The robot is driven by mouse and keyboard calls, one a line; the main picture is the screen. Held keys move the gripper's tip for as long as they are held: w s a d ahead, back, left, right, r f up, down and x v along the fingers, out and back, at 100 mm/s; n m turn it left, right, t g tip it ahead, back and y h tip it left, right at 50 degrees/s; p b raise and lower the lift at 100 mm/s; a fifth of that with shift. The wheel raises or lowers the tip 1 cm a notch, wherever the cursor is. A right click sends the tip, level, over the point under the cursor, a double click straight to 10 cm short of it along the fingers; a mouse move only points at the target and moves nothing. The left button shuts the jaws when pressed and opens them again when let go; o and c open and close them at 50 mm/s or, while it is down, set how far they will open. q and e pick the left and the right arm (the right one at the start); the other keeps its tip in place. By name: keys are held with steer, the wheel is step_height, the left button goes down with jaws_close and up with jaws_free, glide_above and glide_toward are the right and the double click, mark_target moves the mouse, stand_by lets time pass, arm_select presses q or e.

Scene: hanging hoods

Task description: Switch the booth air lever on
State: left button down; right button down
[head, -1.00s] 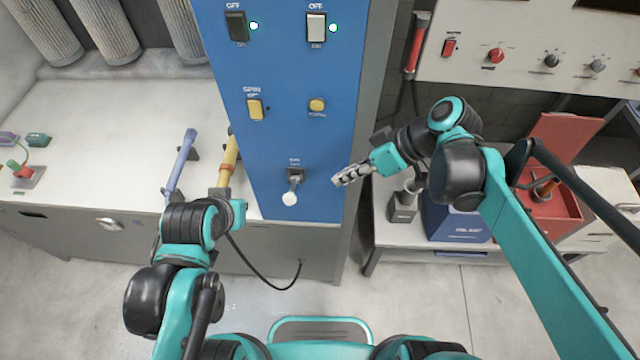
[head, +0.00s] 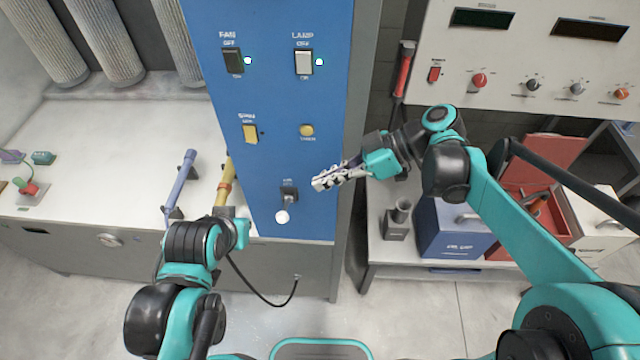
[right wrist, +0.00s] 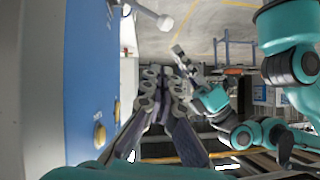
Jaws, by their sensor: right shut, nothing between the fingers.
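The booth air lever (head: 288,192) is low on the blue panel (head: 305,218). Its arm points down and out and ends in a white ball knob (head: 282,216). In the right wrist view the knob (right wrist: 165,22) is at the top, beyond the fingertips. My right gripper (head: 320,183) is shut and empty, just right of the lever with a gap between them. Its fingers (right wrist: 165,78) also show in the right wrist view. My left gripper (right wrist: 180,55) shows small in the right wrist view; its jaw state is unclear.
Above the lever are a fan switch (head: 233,60), a lamp switch (head: 303,62), a yellow switch (head: 250,132) and a yellow button (head: 307,130). A yellow handle (head: 227,182) and a blue handle (head: 181,178) stand left of the panel. A blue box (head: 452,232) sits on the right bench.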

steer(key=b, duration=0.1)
glide_above(285, 208)
steer(key=s+d, duration=0.2)
steer(key=d, duration=0.1)
step_height(285, 208, down, 4)
steer(key=shift+s+a+f+b, duration=0.15)
steer(key=shift+f+b, duration=0.1)
steer(key=shift+f, duration=0.8)
steer(key=shift+s+a+f+b, duration=0.1)
steer(key=shift+s+f+b, duration=0.1)
steer(key=shift+f, duration=0.8)
steer(key=shift+f, duration=0.1)
